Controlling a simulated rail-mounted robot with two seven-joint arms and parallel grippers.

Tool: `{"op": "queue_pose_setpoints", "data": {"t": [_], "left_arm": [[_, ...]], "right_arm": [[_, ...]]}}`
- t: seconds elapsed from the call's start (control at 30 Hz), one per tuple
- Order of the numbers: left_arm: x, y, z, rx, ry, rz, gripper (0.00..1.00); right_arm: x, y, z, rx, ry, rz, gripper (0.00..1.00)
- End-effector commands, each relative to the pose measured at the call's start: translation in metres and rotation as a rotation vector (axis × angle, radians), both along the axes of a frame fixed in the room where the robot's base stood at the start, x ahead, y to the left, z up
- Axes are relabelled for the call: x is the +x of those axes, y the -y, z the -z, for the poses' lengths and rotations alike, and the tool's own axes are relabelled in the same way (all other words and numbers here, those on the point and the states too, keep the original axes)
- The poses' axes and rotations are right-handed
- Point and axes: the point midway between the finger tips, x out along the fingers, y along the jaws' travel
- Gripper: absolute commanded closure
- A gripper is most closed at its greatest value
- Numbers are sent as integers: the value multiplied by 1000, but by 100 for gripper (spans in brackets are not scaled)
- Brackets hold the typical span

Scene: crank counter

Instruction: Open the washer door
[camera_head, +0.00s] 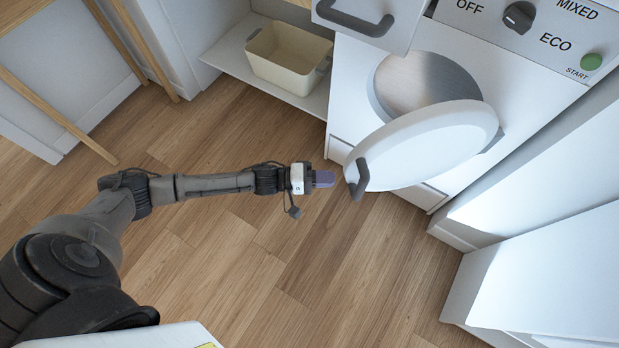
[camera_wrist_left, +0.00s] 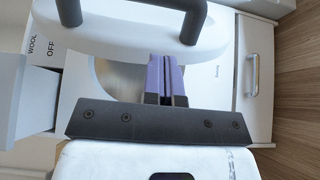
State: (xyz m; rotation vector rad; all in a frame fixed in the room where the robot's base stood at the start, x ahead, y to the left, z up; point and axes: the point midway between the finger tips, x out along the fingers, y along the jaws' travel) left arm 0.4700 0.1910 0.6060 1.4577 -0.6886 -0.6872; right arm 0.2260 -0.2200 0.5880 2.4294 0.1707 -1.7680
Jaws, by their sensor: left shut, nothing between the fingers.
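The washer (camera_head: 350,105) is white and stands at the upper right in the head view. Its round white door (camera_head: 430,142) is hinged on the right and stands partly open, showing the grey drum opening (camera_head: 415,78). The door's dark handle (camera_head: 358,180) is at its left edge. My left gripper (camera_head: 326,178), with purple fingers, is just left of the handle and apart from it, shut and empty. In the left wrist view the shut purple fingers (camera_wrist_left: 166,78) point toward the door (camera_wrist_left: 130,42), with the dark handle (camera_wrist_left: 192,22) ahead. My right gripper is not in view.
A drawer (camera_head: 370,20) with a dark handle juts out above the washer door. A cream bin (camera_head: 288,62) sits on a low shelf to the left. White cabinets (camera_head: 550,260) stand at the right. The wooden floor around my left arm is clear.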

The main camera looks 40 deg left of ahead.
Motion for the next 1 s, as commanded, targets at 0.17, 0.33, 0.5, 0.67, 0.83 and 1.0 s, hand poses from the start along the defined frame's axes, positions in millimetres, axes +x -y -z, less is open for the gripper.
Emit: {"op": "queue_pose_setpoints", "data": {"t": [0.17, 0.33, 0.5, 0.67, 0.83, 1.0], "left_arm": [[9, 26, 2, -2, -1, 2, 100], [7, 43, 1, -1, -2, 1, 100], [6, 51, 1, 1, -1, 1, 100], [6, 53, 0, 1, -1, 0, 100], [6, 53, 0, 2, -1, 0, 100], [5, 53, 0, 0, -1, -4, 100]], "right_arm": [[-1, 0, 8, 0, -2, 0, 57], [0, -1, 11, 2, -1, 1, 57], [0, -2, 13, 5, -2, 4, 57], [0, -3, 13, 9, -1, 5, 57], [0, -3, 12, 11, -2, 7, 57], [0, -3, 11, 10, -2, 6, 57]]}}
